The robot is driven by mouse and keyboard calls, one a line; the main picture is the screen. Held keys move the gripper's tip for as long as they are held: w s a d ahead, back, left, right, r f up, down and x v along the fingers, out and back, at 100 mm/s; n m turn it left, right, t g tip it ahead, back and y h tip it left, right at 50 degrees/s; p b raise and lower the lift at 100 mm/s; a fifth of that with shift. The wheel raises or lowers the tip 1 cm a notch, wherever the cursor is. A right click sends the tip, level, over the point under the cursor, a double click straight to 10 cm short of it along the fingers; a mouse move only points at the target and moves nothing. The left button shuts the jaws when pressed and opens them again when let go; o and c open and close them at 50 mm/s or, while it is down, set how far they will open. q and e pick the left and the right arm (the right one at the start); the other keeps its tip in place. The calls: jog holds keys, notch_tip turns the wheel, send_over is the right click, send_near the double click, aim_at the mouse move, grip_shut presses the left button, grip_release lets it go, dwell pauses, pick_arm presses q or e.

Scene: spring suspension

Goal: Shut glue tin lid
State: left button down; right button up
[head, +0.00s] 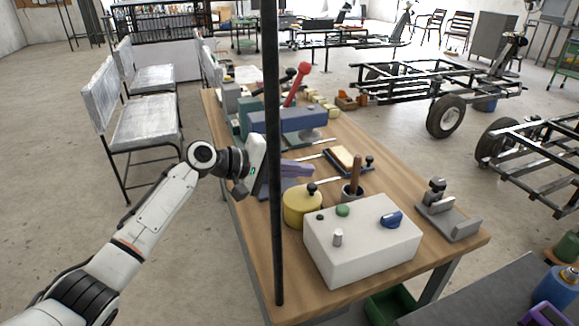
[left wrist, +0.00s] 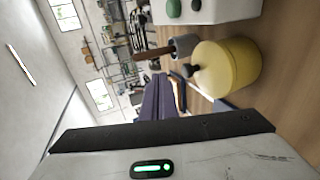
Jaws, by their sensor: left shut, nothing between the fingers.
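The glue tin (head: 302,211) is a yellow cylinder on the workbench, beside a white box. Its yellow lid with a black knob (head: 311,188) lies on top; I cannot tell whether it is pressed fully down. The tin (left wrist: 230,68) and the knob (left wrist: 191,70) also show in the left wrist view. My left gripper (head: 311,171) has purple fingers, shut and empty, behind the tin and apart from it. The fingers (left wrist: 160,82) also show in the left wrist view. A dark pole hides part of the left hand. My right gripper is not in view.
A grey cup (head: 352,193) with a brown-handled tool stands close to the tin. The white box (head: 362,250) carries small knobs. A dark vertical pole (head: 272,120) crosses the view. A blue vise-like device (head: 297,119) and a small tray (head: 347,160) lie farther back.

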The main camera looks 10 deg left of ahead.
aim_at(314, 186)
pick_arm(q)
jog(key=shift+f+b+x, duration=0.25)
jog(key=shift+b+x, duration=0.1)
jog(key=shift+x, duration=1.1)
jog(key=shift+w+d+f, duration=0.15)
jog(key=shift+d+f, duration=0.25)
jog(key=shift+f, duration=0.05)
jog(key=shift+r, duration=0.1)
